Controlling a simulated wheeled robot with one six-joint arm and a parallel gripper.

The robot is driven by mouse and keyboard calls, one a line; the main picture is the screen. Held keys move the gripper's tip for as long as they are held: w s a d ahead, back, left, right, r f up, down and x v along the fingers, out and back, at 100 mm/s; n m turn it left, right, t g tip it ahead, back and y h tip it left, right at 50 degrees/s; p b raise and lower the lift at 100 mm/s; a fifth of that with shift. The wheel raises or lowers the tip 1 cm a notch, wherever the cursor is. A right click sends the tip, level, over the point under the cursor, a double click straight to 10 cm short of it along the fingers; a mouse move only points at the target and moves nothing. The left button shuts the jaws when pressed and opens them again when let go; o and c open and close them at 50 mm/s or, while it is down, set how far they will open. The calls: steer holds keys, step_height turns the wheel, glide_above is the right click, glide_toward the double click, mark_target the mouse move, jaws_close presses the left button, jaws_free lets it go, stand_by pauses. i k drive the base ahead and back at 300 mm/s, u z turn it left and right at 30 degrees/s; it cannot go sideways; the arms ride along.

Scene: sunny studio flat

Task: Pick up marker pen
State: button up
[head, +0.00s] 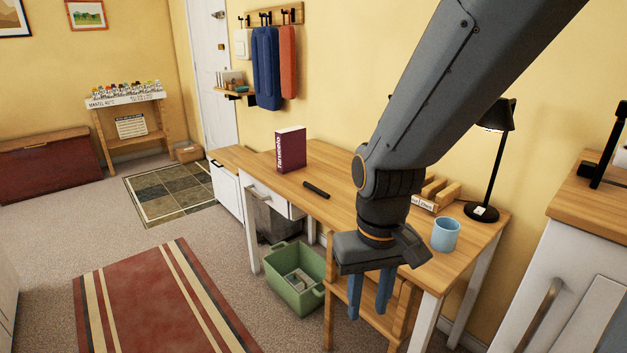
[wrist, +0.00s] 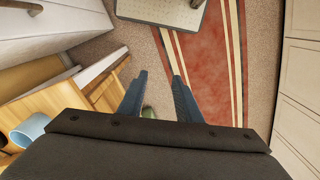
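The marker pen (head: 316,190) is a short black stick lying flat on the wooden desk (head: 335,206), between the upright maroon book and my arm. My gripper (head: 369,314) hangs in front of the desk's edge, to the right of the pen and well apart from it. Its two blue fingers point down and are spread with nothing between them. In the wrist view, my gripper (wrist: 158,88) also shows its fingers apart and empty. I cannot make out the pen in the wrist view.
A maroon book (head: 290,150) stands on the desk. A blue mug (head: 446,234), a black lamp (head: 490,165) and a wooden rack (head: 436,190) are at its right end. A green bin (head: 296,281) sits on the floor.

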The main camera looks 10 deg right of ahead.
mark_target(307, 183)
steer(key=u, duration=1.05)
steer(key=i, duration=2.25)
steer(key=z, duration=3.5)
